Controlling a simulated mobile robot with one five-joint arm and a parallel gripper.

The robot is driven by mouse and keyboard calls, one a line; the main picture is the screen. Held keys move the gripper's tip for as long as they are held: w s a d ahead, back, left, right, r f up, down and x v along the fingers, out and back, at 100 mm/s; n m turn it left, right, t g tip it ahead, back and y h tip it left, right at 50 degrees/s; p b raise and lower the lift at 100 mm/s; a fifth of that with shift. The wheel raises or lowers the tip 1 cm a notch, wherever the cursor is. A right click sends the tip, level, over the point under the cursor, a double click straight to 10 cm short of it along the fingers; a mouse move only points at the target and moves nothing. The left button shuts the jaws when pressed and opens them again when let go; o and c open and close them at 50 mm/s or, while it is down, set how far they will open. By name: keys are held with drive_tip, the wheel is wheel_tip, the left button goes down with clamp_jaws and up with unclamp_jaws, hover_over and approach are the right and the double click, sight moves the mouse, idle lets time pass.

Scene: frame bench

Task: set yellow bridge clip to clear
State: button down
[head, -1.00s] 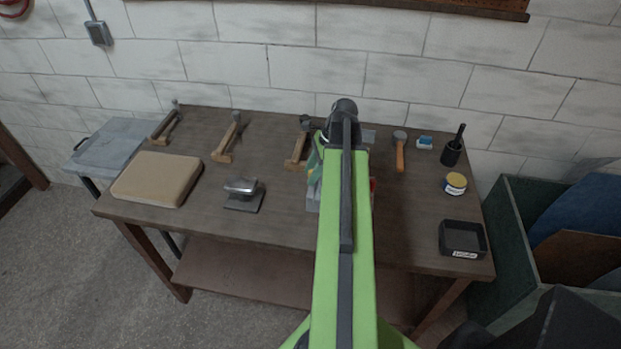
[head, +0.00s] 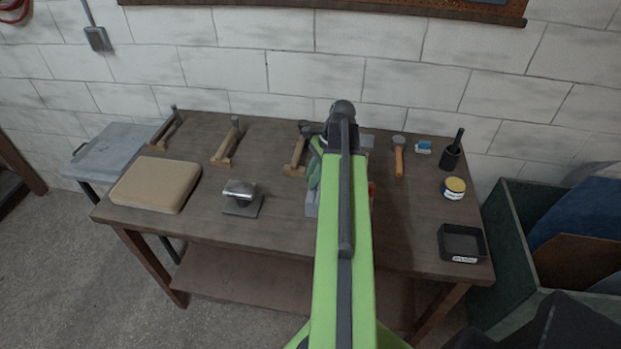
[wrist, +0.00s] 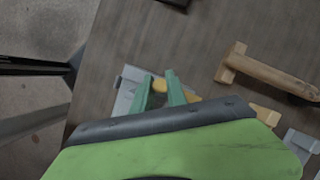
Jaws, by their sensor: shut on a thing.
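In the wrist view, my gripper (wrist: 159,83) has two green fingers close together, shut on a small yellow piece, which appears to be the yellow bridge clip (wrist: 160,86). A grey block (wrist: 128,92) lies beside and below the fingers. Another yellow part (wrist: 266,115) shows to the right, partly behind my wrist. In the head view my arm hides most of this spot. A grey block (head: 311,205) shows at the arm's left edge. Whether the clip touches the blocks is hidden.
A tan pad (head: 156,184) and a metal piece (head: 242,199) are on the left. A yellow-lidded jar (head: 453,188) and a black tray (head: 462,242) are on the right.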

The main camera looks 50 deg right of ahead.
drive_tip(key=shift+s, duration=0.1)
drive_tip(key=c, duration=1.3)
unclamp_jaws()
drive_tip(key=shift+d+r+p, duration=0.1)
drive_tip(key=shift+r+p, duration=0.45)
drive_tip(key=shift+p, duration=0.05)
drive_tip(key=p+v, duration=0.6)
drive_tip(key=v, duration=0.1)
drive_tip(key=shift+d, duration=0.1)
drive_tip(key=shift+f, duration=0.1)
